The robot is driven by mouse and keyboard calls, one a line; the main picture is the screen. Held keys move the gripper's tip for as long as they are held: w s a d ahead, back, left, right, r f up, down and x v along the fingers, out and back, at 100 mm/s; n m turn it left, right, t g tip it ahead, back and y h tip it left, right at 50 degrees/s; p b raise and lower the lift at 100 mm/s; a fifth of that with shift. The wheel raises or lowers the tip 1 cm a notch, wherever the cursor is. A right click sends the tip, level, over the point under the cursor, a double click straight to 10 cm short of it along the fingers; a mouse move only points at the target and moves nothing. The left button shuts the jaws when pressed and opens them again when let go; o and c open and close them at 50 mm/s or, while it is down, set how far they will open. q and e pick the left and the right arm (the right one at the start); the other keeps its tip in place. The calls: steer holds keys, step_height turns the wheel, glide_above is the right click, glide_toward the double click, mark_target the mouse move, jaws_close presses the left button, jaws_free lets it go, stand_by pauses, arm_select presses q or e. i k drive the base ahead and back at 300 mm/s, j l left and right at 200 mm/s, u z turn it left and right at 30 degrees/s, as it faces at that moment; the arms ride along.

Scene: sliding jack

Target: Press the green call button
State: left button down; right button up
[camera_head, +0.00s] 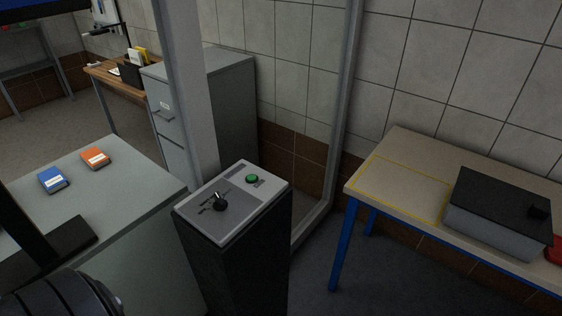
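The green call button (252,178) is a small round green cap on the grey sloped top of a black pedestal (238,262). It sits on the right half of that panel. A black knob or lever (219,201) stands beside slots on the left half of the panel. Nothing touches the button. A dark rounded part at the lower left is probably a link of my arm. Neither of my grippers shows in the head view.
A grey desk (140,192) with a blue book (53,180) and an orange book (95,157) stands left of the pedestal. A table (405,160) with a grey, black-lidded box (497,212) is at right. A metal post (190,90) and filing cabinet (230,85) stand behind.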

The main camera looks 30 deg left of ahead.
mark_target(251, 177)
steer(key=i+l, duration=0.15)
steer(key=i, duration=0.2)
steer(key=i+l, duration=0.2)
steer(key=i, duration=0.15)
steer(key=u, duration=1.5)
